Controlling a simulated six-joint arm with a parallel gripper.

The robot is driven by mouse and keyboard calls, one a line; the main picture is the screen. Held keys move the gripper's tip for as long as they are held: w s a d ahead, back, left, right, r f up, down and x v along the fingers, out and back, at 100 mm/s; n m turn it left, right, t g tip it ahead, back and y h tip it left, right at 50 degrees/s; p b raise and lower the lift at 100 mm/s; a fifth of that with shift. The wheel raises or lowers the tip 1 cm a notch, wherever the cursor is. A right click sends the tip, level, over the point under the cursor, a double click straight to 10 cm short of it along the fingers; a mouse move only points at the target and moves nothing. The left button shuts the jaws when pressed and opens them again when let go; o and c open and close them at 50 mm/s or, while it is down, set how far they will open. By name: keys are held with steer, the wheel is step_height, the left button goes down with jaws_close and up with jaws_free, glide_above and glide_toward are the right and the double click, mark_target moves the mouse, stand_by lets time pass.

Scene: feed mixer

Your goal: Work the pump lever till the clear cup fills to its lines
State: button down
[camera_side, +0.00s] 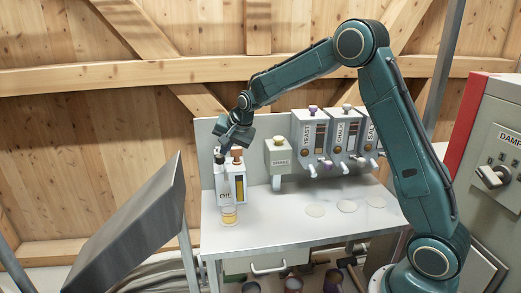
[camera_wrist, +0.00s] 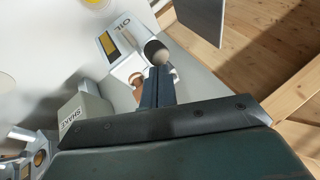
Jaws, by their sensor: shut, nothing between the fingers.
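The oil dispenser (camera_side: 239,187) is a white box with a dark sight window, standing at the left of the bench. It also shows in the wrist view (camera_wrist: 113,42). The clear cup (camera_side: 229,216) stands on the bench in front of it with yellow in it; its lines are too small to read. In the wrist view the cup (camera_wrist: 94,2) is cut off by the top edge. A round dark knob (camera_wrist: 156,50), which looks like the pump lever's end, lies just beyond my fingertips. My gripper (camera_wrist: 158,72) is shut and empty, above the dispenser; contact with the knob is unclear.
Several wall dispensers (camera_side: 310,140) hang further right, with pale discs (camera_side: 347,206) on the bench below. A tilted metal panel (camera_side: 135,215) rises at the front left. The bench middle is clear.

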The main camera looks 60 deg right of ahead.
steer(key=shift+s+a+f, duration=0.1)
steer(key=shift+a+f, duration=0.05)
steer(key=shift+f, duration=0.1)
steer(key=shift+s+a+f+n+t+h, duration=0.15)
steer(key=shift+f+t+h, duration=0.3)
steer(key=shift+f, duration=0.55)
steer(key=shift+s+a+f+n+t+h, duration=0.1)
steer(key=shift+f+t+h, duration=0.35)
steer(key=shift+f, duration=0.5)
steer(key=shift+s+a+f+n+t+h, duration=0.15)
steer(key=shift+f+t+h, duration=0.25)
steer(key=shift+f, duration=0.7)
steer(key=shift+d, duration=0.1)
